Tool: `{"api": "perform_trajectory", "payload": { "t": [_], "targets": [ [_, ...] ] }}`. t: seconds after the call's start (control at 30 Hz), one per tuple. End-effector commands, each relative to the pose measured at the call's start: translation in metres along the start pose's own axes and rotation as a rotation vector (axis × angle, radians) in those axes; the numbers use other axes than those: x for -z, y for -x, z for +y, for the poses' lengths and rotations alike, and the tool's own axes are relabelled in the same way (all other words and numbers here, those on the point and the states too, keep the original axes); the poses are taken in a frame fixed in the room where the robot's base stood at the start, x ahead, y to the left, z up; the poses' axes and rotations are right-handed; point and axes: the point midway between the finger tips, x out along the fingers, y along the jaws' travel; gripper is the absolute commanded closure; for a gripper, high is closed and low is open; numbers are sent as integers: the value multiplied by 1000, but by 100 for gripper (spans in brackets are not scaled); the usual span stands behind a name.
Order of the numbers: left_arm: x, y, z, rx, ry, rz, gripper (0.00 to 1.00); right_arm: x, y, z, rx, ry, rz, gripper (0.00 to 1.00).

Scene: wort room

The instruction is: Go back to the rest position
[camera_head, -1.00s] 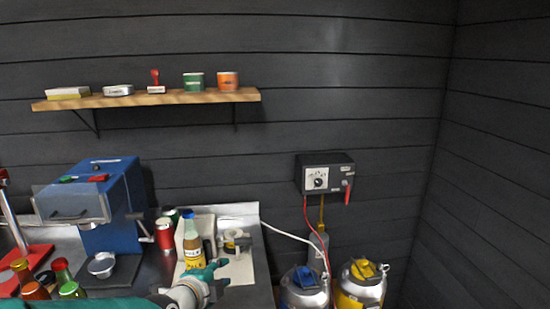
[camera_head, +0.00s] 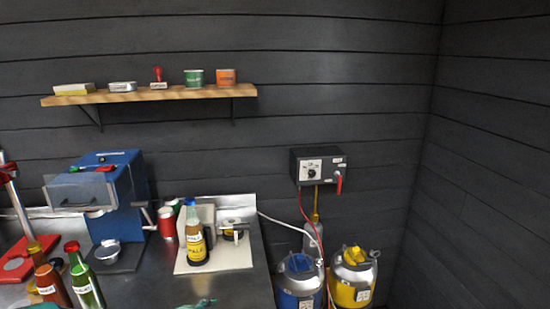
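A blue machine (camera_head: 105,190) with a metal cup stands on the counter. A red can (camera_head: 167,222) is behind. Blue (camera_head: 300,280) and yellow (camera_head: 353,275) kegs stand right of the counter. A wooden shelf (camera_head: 150,96) hangs above.

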Motion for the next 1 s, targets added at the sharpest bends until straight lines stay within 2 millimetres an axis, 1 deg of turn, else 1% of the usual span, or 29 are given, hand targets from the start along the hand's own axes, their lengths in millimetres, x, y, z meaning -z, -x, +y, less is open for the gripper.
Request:
{"api": "perform_trajectory", "payload": {
  "t": [0.03,0.07,0.17,0.27,0.3,0.37,0.4,0.5,0.6,0.67,0.73,0.83,0.9,1.0],
  "targets": [
    [-5,-7,21,-43,7,-4,64,0,0,0,0,0,0,52],
    [-7,-10,34,-69,18,-6,64,0,0,0,0,0,0,52],
    [-14,-20,83,-165,76,-13,64,0,0,0,0,0,0,52],
    [-19,-24,149,-294,200,-29,64,0,0,0,0,0,0,52],
    [-20,-23,180,-356,279,-42,64,0,0,0,0,0,0,52],
    [-19,-17,227,-449,416,-71,64,0,0,0,0,0,0,52],
    [-17,-10,257,-511,522,-98,64,0,0,0,0,0,0,52],
    [-8,12,318,-641,799,-190,64,0,0,0,0,0,0,52],
    [3,34,358,-725,1058,-300,64,0,0,0,0,0,0,52],
    [10,46,372,-753,1203,-370,64,0,0,0,0,0,0,52],
    [15,55,379,-760,1357,-445,64,0,0,0,0,0,0,52],
    [18,62,383,-744,1545,-535,64,0,0,0,0,0,0,52],
    [18,62,383,-724,1649,-583,64,0,0,0,0,0,0,52],
    [18,61,382,-701,1749,-629,64,0,0,0,0,0,0,52]
  ]
}}
